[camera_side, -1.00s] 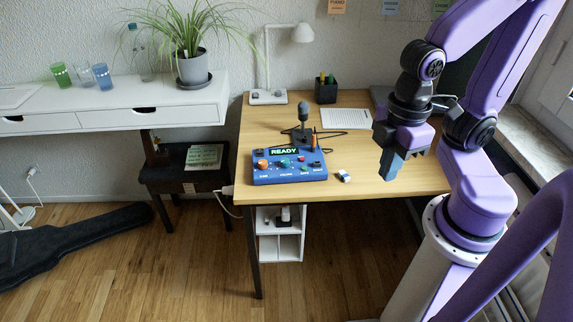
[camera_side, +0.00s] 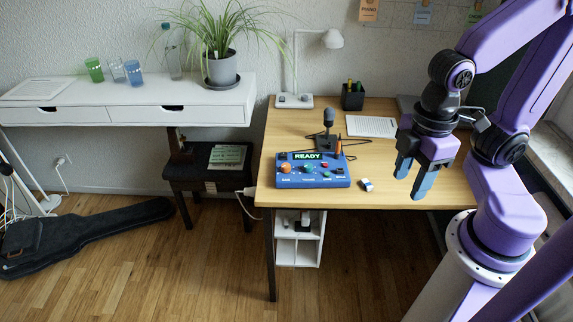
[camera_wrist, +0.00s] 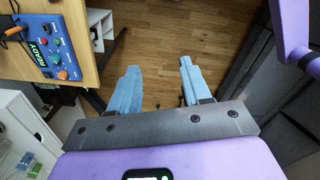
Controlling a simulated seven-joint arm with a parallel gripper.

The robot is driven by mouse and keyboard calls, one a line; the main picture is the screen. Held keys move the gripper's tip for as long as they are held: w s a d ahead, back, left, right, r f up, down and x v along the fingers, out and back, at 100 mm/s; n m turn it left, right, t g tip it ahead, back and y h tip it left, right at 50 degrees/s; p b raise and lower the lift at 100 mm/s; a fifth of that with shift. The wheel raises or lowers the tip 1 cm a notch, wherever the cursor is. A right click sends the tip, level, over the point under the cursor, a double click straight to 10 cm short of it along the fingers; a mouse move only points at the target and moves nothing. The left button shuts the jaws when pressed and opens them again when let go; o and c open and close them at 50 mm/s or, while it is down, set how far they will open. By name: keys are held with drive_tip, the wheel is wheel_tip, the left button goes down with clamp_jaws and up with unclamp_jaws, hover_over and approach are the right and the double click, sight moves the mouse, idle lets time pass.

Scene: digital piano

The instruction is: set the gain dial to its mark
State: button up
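The blue control box (camera_side: 313,184) sits near the front edge of the wooden desk, with a lit green READY display (camera_side: 307,156). A large orange dial (camera_side: 286,168) is at its left end, above a small label that seems to read gain; its pointer and mark are too small to read. A green dial (camera_side: 309,168) and smaller knobs are to its right. My gripper (camera_side: 411,188) is open and empty, right of the box and apart from it, fingers pointing down. In the wrist view, the gripper (camera_wrist: 158,68) shows its fingers apart over floor; the box (camera_wrist: 73,20) is at upper left.
A small white-and-blue block (camera_side: 366,184) lies between box and gripper.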

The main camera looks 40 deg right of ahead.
drive_tip(key=shift+o, duration=0.3)
drive_tip(key=w+a+n, duration=0.1)
drive_tip(key=w+a, duration=0.2)
drive_tip(key=w, duration=0.5)
drive_tip(key=shift+w+a+r, duration=0.25)
drive_tip(key=shift+a+r, duration=0.1)
drive_tip(key=shift+a, duration=0.05)
drive_tip(key=n, duration=0.5)
hover_over(286, 165)
wheel_tip(286, 165, down, 11)
wheel_tip(286, 165, down, 16)
drive_tip(key=shift+s+a+f, duration=0.1)
drive_tip(key=c, duration=1)
